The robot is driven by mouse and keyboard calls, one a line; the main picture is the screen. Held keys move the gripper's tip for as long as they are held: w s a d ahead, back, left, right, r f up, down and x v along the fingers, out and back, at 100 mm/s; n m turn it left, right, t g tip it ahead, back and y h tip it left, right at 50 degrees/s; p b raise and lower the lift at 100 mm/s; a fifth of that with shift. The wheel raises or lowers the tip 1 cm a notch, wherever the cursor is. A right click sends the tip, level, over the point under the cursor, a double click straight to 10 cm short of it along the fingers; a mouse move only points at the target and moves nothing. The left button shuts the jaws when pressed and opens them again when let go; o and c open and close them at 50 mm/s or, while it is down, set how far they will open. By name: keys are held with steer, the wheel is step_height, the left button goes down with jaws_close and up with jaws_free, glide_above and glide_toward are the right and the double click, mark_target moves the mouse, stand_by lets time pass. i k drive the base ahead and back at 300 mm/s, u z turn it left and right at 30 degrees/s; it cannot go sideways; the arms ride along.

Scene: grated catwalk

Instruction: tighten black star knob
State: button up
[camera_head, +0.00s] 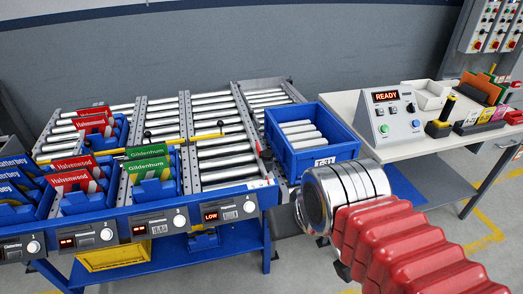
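No black star knob can be made out clearly. Small black knobs sit by the yellow bar across the roller lanes, one at the left (148,134) and one nearer the middle (220,124); their shape is too small to tell. My arm, with red ribbed sleeve and a silver ringed cylinder, reaches in from the lower right. The cylinder's dark end points left, in front of the blue bin (319,155). No gripper fingers show. The cylinder hides part of the area below the bin.
A blue-framed roller table (228,170) carries bins with red, green and blue name cards. Small displays and dials line its front edge. At right, a white bench (420,141) holds a control box (392,114) reading READY. Grey floor shows at lower right.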

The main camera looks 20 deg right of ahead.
mark_target(266, 155)
steer(key=z, duration=0.05)
steer(key=i, duration=0.95)
steer(key=u, duration=0.05)
